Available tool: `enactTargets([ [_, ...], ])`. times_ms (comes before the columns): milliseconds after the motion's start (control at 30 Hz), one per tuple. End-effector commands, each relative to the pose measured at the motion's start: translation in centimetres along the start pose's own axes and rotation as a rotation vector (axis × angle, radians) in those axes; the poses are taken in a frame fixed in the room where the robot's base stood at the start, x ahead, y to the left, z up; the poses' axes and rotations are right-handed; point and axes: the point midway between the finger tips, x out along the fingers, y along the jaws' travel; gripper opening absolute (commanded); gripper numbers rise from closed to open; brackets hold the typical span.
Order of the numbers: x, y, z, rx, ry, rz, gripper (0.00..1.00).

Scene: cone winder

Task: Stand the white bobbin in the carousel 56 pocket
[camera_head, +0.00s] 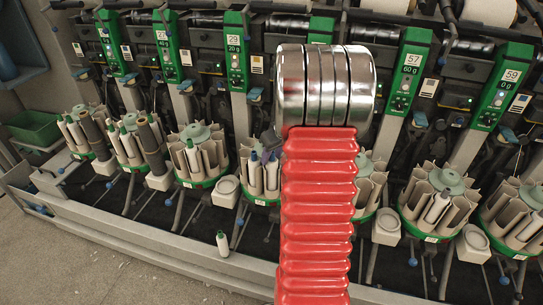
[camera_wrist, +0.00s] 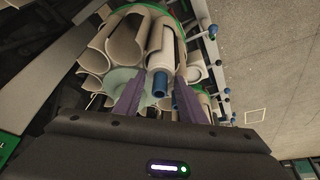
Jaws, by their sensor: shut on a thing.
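In the wrist view my gripper (camera_wrist: 158,76) has its two purple fingers on either side of a pale bobbin with a blue tip (camera_wrist: 160,87) and is shut on it. The bobbin is among the open beige pockets (camera_wrist: 125,42) of a carousel with a pale green hub (camera_wrist: 122,80). I cannot tell how deep it sits in its pocket, or read a carousel number.
More carousels (camera_head: 437,200) stand in a row, some holding bobbins. A white bobbin with a green tip (camera_head: 222,243) stands alone on the front ledge (camera_head: 170,240). Green numbered posts (camera_head: 408,70) rise behind.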

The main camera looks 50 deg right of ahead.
Motion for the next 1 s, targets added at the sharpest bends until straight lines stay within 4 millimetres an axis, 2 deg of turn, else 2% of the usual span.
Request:
enactTargets([
  [1000, 1.4, 0.0, 0.6, -0.001, 0.000, 0.001, 0.12],
])
